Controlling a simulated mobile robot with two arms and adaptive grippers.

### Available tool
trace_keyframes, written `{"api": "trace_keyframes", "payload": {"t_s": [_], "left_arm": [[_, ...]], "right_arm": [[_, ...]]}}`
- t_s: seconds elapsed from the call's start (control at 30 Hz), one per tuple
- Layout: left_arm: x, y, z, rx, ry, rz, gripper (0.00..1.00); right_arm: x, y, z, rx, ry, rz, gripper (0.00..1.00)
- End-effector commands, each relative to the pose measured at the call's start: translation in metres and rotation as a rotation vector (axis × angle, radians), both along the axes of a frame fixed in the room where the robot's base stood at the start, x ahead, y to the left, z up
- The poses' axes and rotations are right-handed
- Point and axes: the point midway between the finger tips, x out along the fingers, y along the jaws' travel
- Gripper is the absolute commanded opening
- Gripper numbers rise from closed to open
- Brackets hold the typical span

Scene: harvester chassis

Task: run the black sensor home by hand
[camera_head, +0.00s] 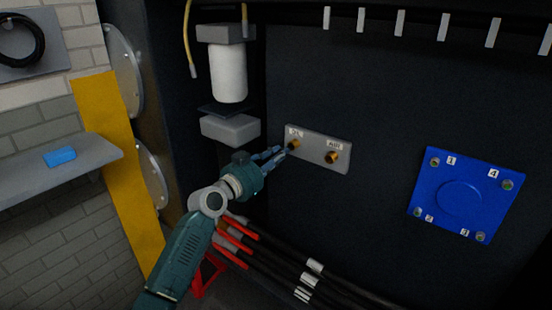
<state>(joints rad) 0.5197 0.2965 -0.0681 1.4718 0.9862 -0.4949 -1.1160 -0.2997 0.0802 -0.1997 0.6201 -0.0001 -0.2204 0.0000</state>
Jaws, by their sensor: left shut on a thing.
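My left gripper (283,153) reaches in from the lower left, its fingers pointing right at a grey plate (315,155) on the dark chassis wall. It is shut on a small dark thing, taken as the black sensor (289,150), which is mostly hidden between the fingertips. The plate carries two brass ports. The left port (295,144), under a small white label, is right at the fingertips; I cannot tell whether the sensor touches it or sits in it. The right port (332,157), labelled AUX, is open to view. My right gripper is out of view.
A blue plate (460,199) with numbered corner bolts is at right. A white filter cylinder (228,75) and grey block (230,129) stand above my left arm. Red-ended black hoses (290,265) run below. A shelf (95,155) with a blue block (60,157) is at left.

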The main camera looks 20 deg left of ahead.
Motion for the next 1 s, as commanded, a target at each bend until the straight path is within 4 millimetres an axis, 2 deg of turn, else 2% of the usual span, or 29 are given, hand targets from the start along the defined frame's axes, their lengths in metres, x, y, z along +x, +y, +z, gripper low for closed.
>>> {"api": "trace_keyframes", "payload": {"t_s": [0.4, 0.6, 1.0], "left_arm": [[0.0, 0.0, 0.0, 0.0, -0.001, 0.0, 0.0], [0.005, -0.002, -0.001, 0.001, -0.001, 0.0, 0.0], [0.014, -0.005, -0.002, 0.0, -0.001, 0.0, 0.0]], "right_arm": [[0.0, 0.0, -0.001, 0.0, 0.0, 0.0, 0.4], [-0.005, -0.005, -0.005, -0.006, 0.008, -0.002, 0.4], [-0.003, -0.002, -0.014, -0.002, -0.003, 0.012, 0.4]]}}
